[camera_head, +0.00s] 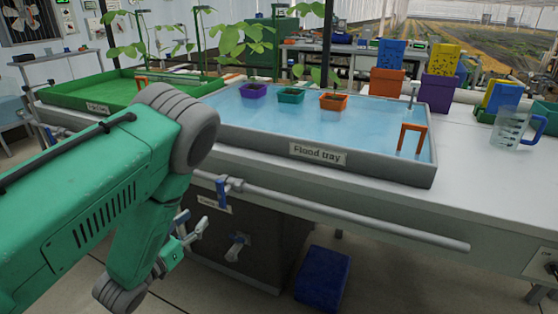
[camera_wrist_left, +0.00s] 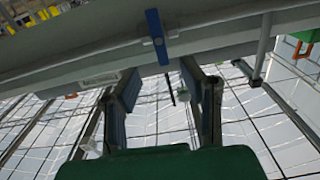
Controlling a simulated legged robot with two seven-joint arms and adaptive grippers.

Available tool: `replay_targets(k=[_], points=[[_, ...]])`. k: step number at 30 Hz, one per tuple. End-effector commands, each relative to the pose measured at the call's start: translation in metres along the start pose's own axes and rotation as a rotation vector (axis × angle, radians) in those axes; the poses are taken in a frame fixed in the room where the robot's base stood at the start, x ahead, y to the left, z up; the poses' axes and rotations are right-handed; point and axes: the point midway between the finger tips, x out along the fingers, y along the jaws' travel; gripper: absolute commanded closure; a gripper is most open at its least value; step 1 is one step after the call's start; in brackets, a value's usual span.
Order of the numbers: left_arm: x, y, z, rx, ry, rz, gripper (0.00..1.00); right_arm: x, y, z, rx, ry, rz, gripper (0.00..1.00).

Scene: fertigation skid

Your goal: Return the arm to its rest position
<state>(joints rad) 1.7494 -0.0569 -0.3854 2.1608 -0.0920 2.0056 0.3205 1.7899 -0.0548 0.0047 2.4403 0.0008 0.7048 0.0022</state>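My left arm (camera_head: 110,180) is green with grey joints and comes in from the left. My left gripper (camera_head: 192,221) hangs below the bench's front edge, just under and left of the blue valve lever (camera_head: 221,191) on the grey pipe. In the left wrist view the gripper (camera_wrist_left: 159,78) has its two fingers spread, with nothing between them. The blue lever (camera_wrist_left: 157,36) shows beyond the fingertips there, apart from them. My right gripper is not in view.
The flood tray (camera_head: 318,154) stands on the bench, holding water and small plant pots. A grey pipe (camera_head: 350,216) runs along the bench front. A clear jug (camera_head: 510,128) stands at right. A blue bin (camera_head: 322,278) is on the floor below.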

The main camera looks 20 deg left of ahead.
Motion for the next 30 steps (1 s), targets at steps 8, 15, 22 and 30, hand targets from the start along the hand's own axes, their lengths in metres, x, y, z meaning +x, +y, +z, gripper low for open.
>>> replay_targets(k=[8,15,22,30], points=[[-0.017,0.007,0.03,-0.01,-0.223,-0.069,0.64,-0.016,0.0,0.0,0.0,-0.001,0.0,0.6],[-0.122,0.059,0.102,-0.033,-0.897,-0.126,0.64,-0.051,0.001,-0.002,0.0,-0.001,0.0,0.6],[-0.234,0.113,0.11,-0.039,-1.39,-0.04,0.64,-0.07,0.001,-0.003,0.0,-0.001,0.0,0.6],[-0.268,0.128,0.106,-0.037,-1.525,0.001,0.64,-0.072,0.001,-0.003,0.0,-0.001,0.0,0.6]])
